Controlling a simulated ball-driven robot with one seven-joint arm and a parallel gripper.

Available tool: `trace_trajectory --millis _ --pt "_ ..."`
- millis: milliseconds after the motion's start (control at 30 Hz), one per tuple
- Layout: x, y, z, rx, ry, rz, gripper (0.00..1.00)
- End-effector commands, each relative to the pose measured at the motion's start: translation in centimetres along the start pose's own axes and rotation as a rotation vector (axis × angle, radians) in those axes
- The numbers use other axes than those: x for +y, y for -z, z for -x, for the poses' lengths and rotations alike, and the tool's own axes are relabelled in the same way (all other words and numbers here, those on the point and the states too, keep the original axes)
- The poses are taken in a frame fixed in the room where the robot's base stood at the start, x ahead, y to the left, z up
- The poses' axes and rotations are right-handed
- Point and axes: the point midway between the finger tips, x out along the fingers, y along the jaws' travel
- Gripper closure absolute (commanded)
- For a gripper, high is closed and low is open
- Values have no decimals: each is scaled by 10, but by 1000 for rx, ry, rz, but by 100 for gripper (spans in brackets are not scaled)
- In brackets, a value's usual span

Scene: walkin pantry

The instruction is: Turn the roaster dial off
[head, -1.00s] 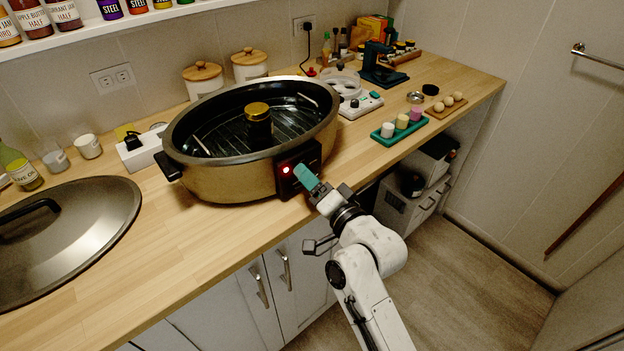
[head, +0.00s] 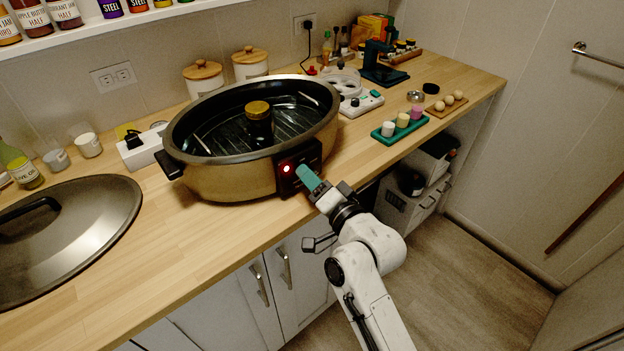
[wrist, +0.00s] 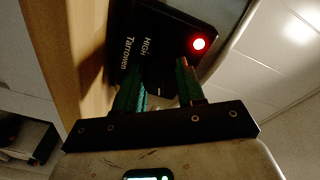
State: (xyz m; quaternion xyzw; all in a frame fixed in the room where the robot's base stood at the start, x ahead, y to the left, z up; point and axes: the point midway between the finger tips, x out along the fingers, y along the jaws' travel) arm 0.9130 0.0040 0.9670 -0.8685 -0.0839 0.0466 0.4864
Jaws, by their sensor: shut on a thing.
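The roaster (head: 225,178) is a large oval pan with gold-brown sides, standing open on the wooden counter. Its black control panel (head: 313,156) faces the front right, with a lit red light (head: 287,169). In the wrist view the panel (wrist: 142,22) reads "HIGH" and "Tarrowen", and the red light (wrist: 199,44) glows. My gripper (head: 302,173) reaches the panel from the front. Its green fingers (wrist: 160,88) are shut on the dark dial (wrist: 160,77), which has a pale mark and is partly hidden between them. In the head view the fingers cover the dial.
A gold-lidded jar (head: 259,122) stands inside the roaster. The roaster's lid (head: 75,225) lies on the counter at left. A green tray (head: 383,138) with small cups and a white appliance (head: 362,104) sit to the right. Bare counter lies in front of the roaster.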

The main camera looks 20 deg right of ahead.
Motion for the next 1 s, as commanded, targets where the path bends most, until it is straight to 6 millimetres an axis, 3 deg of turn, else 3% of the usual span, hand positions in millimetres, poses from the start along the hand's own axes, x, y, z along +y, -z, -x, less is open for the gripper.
trace_trajectory --millis 367,1000 --pt "5 -2 0 7 10 118 92" --pt "10 -3 0 45 70 693 92"
